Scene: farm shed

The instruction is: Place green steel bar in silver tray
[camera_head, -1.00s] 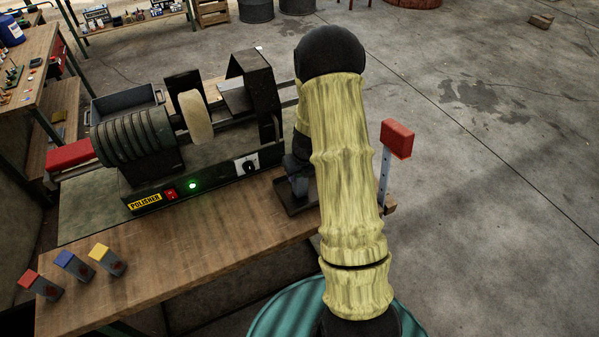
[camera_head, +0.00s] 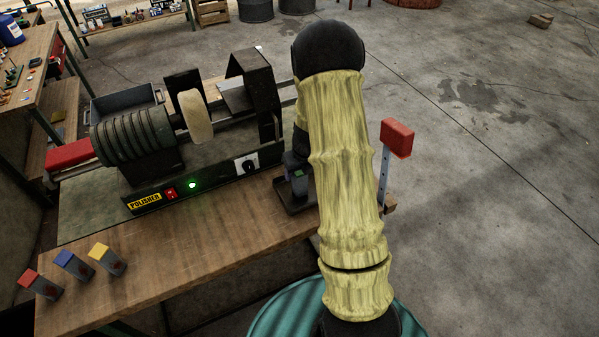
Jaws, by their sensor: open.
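The green steel bar (camera_head: 299,174) shows as a small green end with a grey body below it, beside my forearm. It appears to stand in the small dark grey metal tray (camera_head: 287,203) at the right end of the bench; whether its base touches the tray floor is too small to tell. My gripper (camera_head: 297,160) is open, just above and around the bar's upper end. My arm hides much of the gripper and the right part of the tray.
The polisher (camera_head: 150,155), with its green light lit, stands left of the tray. A red box on a post (camera_head: 397,138) rises right of my arm. The front bench top is clear.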

